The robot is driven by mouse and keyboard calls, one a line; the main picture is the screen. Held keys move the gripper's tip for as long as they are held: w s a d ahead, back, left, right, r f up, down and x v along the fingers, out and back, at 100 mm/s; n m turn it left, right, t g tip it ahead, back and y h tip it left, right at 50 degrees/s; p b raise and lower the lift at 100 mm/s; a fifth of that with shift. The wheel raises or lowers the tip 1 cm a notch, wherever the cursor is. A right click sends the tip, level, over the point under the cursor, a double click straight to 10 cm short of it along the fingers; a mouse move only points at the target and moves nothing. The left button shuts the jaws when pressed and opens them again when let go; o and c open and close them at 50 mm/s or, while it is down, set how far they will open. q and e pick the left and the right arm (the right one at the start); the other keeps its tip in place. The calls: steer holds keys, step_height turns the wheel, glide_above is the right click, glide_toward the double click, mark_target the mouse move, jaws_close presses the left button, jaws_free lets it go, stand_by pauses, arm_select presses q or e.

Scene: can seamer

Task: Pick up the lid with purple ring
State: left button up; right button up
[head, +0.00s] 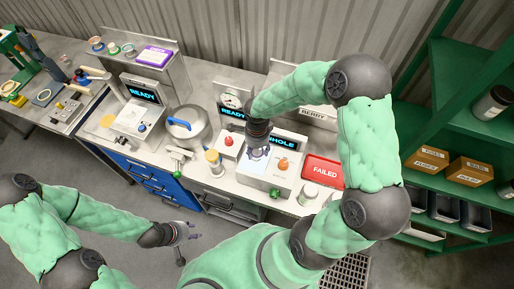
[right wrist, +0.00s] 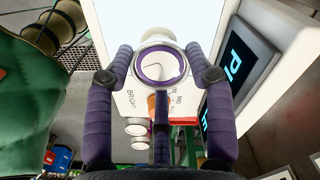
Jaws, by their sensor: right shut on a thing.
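The lid with purple ring (right wrist: 160,81) is in the right wrist view, its round face toward the camera and a pale centre inside the ring. My right gripper (right wrist: 160,62) is shut on it, with a dark purple finger at each side. In the head view my right gripper (head: 257,152) is over the white lit tester marked with "HOLE"; the lid is too small to make out there. My left gripper (head: 188,233) hangs low in front of the bench, empty, its fingers looking apart.
The tester (head: 259,178) carries an orange knob (head: 283,164). A red "FAILED" tray (head: 323,171) is to its right, with a white can (head: 308,193) in front. A pot with a blue handle (head: 188,128) stands left. Green shelves (head: 463,105) border the right side.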

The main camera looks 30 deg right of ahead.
mark_target(256, 152)
steer(key=r, duration=0.3)
steer(key=shift+a+r+b, duration=0.25)
steer(key=shift+r+b, duration=0.15)
steer(key=s+a+r+b, duration=0.1)
steer(key=s+a+r, duration=0.5)
steer(key=a+r, duration=0.3)
steer(key=a, duration=0.2)
steer(key=shift+s+a, duration=0.4)
